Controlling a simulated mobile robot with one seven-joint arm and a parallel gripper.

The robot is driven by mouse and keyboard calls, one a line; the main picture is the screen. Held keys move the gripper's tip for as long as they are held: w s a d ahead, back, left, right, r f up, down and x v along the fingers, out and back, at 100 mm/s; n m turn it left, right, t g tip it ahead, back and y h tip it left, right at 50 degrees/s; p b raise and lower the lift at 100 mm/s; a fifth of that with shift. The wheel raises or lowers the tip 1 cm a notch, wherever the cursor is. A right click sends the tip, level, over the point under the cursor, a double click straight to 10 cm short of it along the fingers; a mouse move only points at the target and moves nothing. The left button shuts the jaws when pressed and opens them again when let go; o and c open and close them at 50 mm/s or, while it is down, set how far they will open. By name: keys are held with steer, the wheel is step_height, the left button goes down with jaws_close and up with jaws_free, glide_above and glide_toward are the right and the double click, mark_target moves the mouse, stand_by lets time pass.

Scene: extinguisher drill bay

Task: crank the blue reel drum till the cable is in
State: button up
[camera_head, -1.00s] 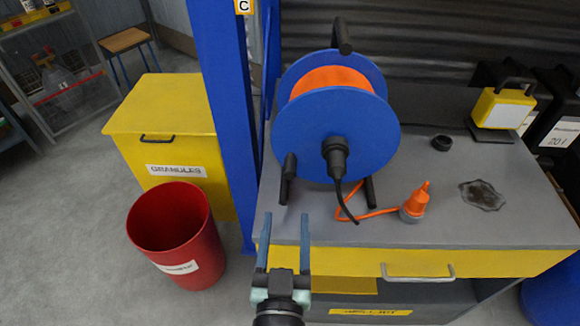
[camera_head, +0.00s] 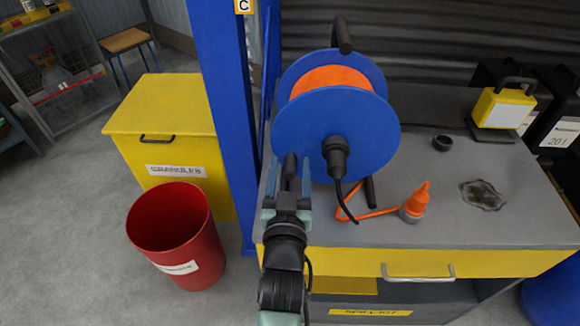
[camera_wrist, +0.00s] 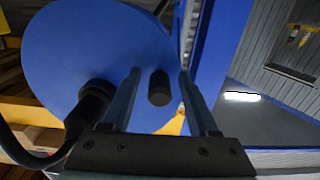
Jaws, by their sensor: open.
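The blue reel drum (camera_head: 365,140) stands on the grey bench top with orange cable (camera_head: 333,78) wound inside it. A black crank knob (camera_head: 290,163) sticks out from the lower left of the drum's face. My gripper (camera_head: 290,165) is open at the knob; in the wrist view the knob (camera_wrist: 159,88) shows between the two fingers (camera_wrist: 157,90), with gaps at both sides. A black plug (camera_head: 336,152) sits at the drum's hub. A length of orange cable (camera_head: 372,214) lies on the bench, ending in an orange connector (camera_head: 416,201).
A blue post (camera_head: 222,110) rises close to the left of the reel. A red bin (camera_head: 175,235) and a yellow granules box (camera_head: 160,125) stand on the floor at left. A yellow work lamp (camera_head: 502,107), a black ring (camera_head: 442,142) and a dark stain (camera_head: 483,195) are on the bench at right.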

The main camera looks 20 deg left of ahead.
steer(key=shift+w, duration=0.1)
steer(key=shift+c, duration=0.3)
jaws_close()
stand_by(1.2)
